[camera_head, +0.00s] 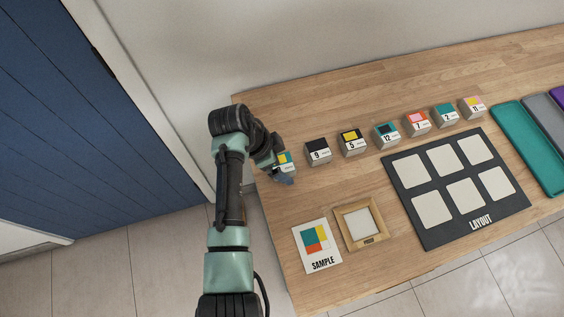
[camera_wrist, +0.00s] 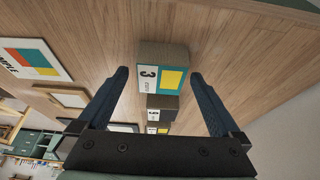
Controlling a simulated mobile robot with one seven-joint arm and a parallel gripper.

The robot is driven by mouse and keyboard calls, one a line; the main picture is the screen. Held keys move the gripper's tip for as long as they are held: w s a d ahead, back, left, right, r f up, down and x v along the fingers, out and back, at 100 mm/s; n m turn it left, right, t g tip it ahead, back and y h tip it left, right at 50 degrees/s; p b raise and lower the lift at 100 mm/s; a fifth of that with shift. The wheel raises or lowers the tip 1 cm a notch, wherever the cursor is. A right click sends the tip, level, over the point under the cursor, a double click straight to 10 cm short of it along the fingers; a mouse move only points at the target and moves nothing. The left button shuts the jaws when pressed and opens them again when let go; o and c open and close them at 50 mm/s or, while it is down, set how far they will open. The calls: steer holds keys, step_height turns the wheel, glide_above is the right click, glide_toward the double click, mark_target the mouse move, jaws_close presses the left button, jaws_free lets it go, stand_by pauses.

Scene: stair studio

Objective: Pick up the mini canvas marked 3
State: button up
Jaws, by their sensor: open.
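The mini canvas marked 3 (camera_wrist: 163,77) is a small block with a teal, yellow and white face. In the wrist view it stands on the wooden table between my two open fingers, with the numeral turned sideways. In the head view the canvas (camera_head: 286,160) is at the left end of the row, and its number is hidden there. My gripper (camera_wrist: 163,95) is open, with one dark blue finger on each side of the canvas. Gaps show between the fingers and the block. In the head view my gripper (camera_head: 281,177) is at the canvas, partly hidden by my wrist.
To the right stand canvases marked 9 (camera_head: 318,151), 5 (camera_head: 352,141), 12 (camera_head: 387,134) and several more. In front lie the sample card (camera_head: 318,262), a wooden frame (camera_head: 343,236) and the dark layout board (camera_head: 412,217). Coloured trays (camera_head: 528,147) lie at right. The wall is behind.

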steer(key=shift+w+d+f, duration=0.1)
steer(key=shift+d+f, duration=0.05)
steer(key=shift+f, duration=0.25)
steer(key=shift+c, duration=0.2)
steer(key=c, duration=1.3)
